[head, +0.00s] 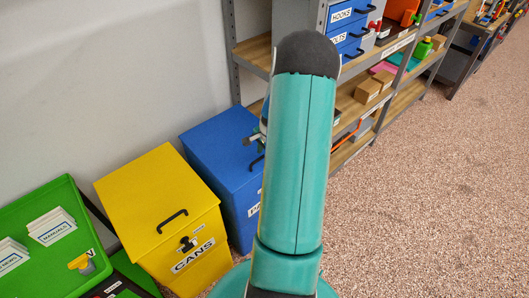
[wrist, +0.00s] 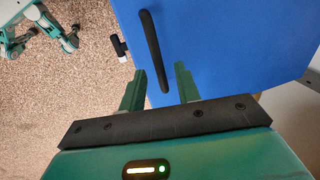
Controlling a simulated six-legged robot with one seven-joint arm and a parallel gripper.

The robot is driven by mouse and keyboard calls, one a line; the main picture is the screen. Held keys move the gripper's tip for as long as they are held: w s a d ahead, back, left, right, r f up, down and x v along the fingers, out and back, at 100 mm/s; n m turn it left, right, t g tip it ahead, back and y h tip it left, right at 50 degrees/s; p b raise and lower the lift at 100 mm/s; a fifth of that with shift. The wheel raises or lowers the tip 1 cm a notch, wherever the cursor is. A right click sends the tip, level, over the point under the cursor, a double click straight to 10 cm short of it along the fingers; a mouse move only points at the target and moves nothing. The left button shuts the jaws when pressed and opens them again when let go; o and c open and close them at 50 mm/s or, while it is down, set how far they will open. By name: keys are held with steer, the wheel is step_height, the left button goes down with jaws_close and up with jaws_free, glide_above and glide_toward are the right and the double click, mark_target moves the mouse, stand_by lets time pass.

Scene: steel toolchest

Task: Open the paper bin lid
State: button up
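The paper bin is the blue box (head: 210,140) against the wall, its front label partly hidden by my arm. Its flat blue lid (wrist: 225,45) looks shut and fills the upper right of the wrist view. A black bar handle (wrist: 151,42) is on the lid. A small black and white latch piece (wrist: 119,47) shows at the lid's front edge. My gripper (wrist: 159,68) is open, its two green fingers on either side of the handle's near end, with gaps visible on both sides. I cannot tell whether they reach down to its height.
A yellow CANS bin (head: 150,195) with a black handle and latch stands left of the blue bin. Metal shelving (head: 235,75) with boxes rises behind and right. The speckled floor (head: 430,190) at right is clear.

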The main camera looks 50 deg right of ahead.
jaws_close()
